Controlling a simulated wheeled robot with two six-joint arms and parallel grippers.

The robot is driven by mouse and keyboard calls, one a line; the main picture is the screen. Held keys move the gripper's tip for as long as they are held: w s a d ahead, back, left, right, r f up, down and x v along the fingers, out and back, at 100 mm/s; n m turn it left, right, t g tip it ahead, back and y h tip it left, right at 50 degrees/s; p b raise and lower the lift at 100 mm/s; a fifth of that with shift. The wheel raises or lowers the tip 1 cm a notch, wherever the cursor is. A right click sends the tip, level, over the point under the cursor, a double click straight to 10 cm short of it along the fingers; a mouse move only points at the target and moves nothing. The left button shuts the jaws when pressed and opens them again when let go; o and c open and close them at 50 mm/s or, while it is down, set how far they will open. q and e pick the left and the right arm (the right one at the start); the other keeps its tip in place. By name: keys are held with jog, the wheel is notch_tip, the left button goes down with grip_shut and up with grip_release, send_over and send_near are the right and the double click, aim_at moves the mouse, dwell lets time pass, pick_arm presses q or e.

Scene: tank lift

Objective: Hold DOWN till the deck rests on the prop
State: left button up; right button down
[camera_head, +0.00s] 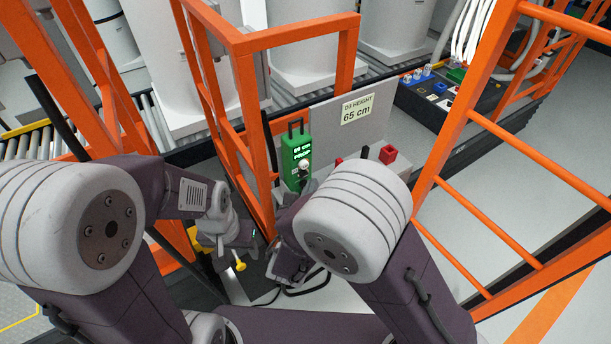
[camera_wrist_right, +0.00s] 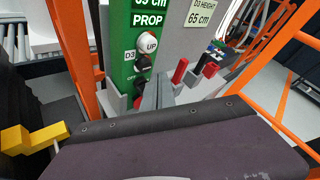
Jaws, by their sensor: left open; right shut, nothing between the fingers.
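A green block marked "65 cm PROP" (camera_head: 297,150) stands upright with a black handle on top; it also shows in the right wrist view (camera_wrist_right: 122,50). At its face are a white UP button (camera_wrist_right: 149,41), a black button (camera_wrist_right: 143,62) below it and a lower dark and red knob (camera_wrist_right: 140,86). My right gripper (camera_wrist_right: 158,90) is shut and empty, its tips by the lower controls; I cannot tell if they touch. In the head view my arm partly hides it. My left gripper (camera_head: 250,241) is open, low and left of the block. I cannot make out which surface is the deck.
A sign reads "D3 HEIGHT 65 cm" (camera_head: 357,109). A red lever (camera_wrist_right: 180,70) and red box (camera_head: 388,154) are right of the controls. Orange rails (camera_head: 253,120) stand close on both sides. A yellow handle (camera_wrist_right: 34,138) is low on the left.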

jog(key=s+d, duration=0.1)
jog(key=s, duration=0.1)
jog(key=s+d, duration=0.2)
jog(key=shift+b, duration=0.3)
dwell(1.8)
